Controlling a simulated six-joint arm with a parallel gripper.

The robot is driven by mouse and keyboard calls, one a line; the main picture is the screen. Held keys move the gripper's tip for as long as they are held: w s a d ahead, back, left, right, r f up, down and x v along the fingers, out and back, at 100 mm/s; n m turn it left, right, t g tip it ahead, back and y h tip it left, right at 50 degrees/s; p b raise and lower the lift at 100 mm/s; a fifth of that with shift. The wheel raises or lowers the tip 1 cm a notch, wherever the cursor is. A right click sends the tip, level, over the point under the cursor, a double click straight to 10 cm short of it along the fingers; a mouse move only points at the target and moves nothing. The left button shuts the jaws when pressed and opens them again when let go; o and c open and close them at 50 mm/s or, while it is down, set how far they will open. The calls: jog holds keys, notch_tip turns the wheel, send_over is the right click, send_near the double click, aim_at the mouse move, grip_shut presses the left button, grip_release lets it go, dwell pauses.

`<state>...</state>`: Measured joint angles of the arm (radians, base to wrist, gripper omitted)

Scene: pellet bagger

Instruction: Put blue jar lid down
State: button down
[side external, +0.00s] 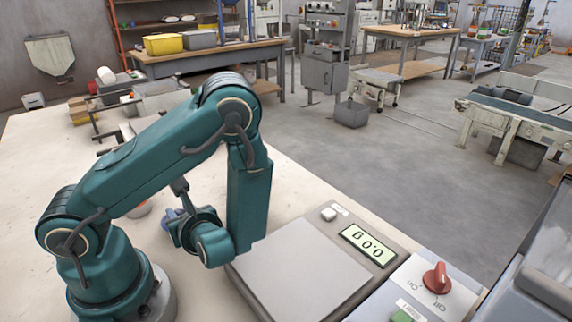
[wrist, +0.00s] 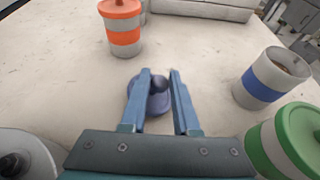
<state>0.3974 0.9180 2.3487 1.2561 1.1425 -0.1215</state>
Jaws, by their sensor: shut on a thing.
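The blue jar lid (wrist: 146,106) is a round blue-grey disc with a dark knob, in the middle of the wrist view. My gripper (wrist: 160,76) is shut on its knob, one finger on each side. The lid is over bare tabletop; I cannot tell if it touches the table. The blue-banded jar (wrist: 258,94) stands to the right of the lid, open, with contents showing inside. In the side view my arm mostly hides my gripper and the lid.
An orange-lidded jar (wrist: 122,38) stands beyond the lid, and a green-lidded jar (wrist: 290,142) at lower right. In the side view, a scale (side external: 305,270) reading 0.0 g and a red-knob switch panel (side external: 434,280) lie right of my arm. Tabletop left of the lid is clear.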

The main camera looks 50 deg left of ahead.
jog(key=c, duration=0.7)
grip_release()
jog(key=shift+f, duration=0.15)
